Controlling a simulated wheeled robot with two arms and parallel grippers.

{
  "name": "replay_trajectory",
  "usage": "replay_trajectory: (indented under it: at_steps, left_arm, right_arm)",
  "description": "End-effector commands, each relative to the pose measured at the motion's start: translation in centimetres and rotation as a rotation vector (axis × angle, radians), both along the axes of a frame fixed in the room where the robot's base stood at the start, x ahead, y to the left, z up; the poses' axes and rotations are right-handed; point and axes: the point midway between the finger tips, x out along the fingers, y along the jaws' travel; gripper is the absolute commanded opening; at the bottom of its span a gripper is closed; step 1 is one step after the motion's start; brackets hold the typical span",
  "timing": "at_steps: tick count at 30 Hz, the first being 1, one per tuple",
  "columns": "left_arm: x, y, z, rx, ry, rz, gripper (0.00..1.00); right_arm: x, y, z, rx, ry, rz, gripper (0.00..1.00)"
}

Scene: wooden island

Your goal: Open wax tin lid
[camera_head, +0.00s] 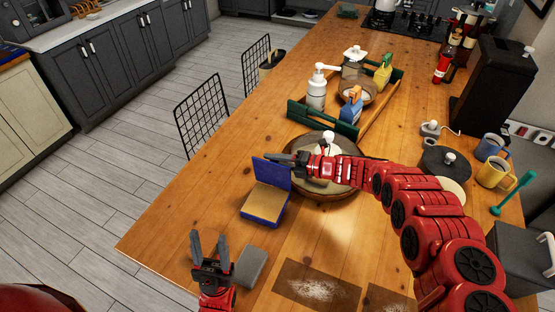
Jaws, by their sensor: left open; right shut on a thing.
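The blue wax tin (262,218) stands on the wooden island, with a tan surface showing inside it. Its blue lid (272,173) is raised at the far side of the tin, steeply tilted. My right gripper (288,160) is shut on the lid near its upper right edge; the fingers hide part of that edge. My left gripper (210,243) is open and empty, its fingers pointing up the picture, nearer than the tin and just left of a grey block (250,266).
A green-ended caddy (322,119) with bottles stands beyond. Dark mats (318,287) with white powder lie in front. Mugs (492,173) stand at right. The island's left edge (165,192) is clear.

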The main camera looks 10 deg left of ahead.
Motion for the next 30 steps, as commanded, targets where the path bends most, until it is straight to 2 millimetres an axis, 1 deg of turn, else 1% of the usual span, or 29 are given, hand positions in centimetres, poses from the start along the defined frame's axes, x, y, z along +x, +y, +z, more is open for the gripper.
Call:
replay_trajectory:
  at_steps: [14, 15, 19, 20, 27, 30]
  left_arm:
    - [0.0, 0.0, -0.03, 0.0, 0.0, 0.0, 0.5]
    - [-0.01, -0.01, -0.03, 0.0, 0.0, 0.0, 0.5]
    - [0.0, 0.0, -0.03, 0.0, 0.0, 0.0, 0.5]
    - [0.0, 0.0, -0.03, 0.0, 0.0, 0.0, 0.5]
    - [0.01, 0.0, -0.02, 0.0, 0.0, 0.0, 0.5]
    - [0.0, -0.01, 0.31, 0.0, 0.0, 0.0, 0.5]
  right_arm:
    - [-0.2, 0.08, -0.14, 0.003, 0.016, 0.004, 0.0]
    - [-0.2, 0.07, -0.14, 0.003, 0.016, 0.004, 0.37]
    - [-0.17, 0.05, -0.12, 0.003, 0.016, 0.003, 0.6]
    - [-0.17, 0.04, -0.12, 0.003, 0.016, 0.003, 0.64]
    - [-0.14, 0.02, -0.09, 0.003, 0.015, 0.002, 0.64]
    - [-0.2, -0.25, 0.12, 0.003, 0.016, 0.002, 0.64]
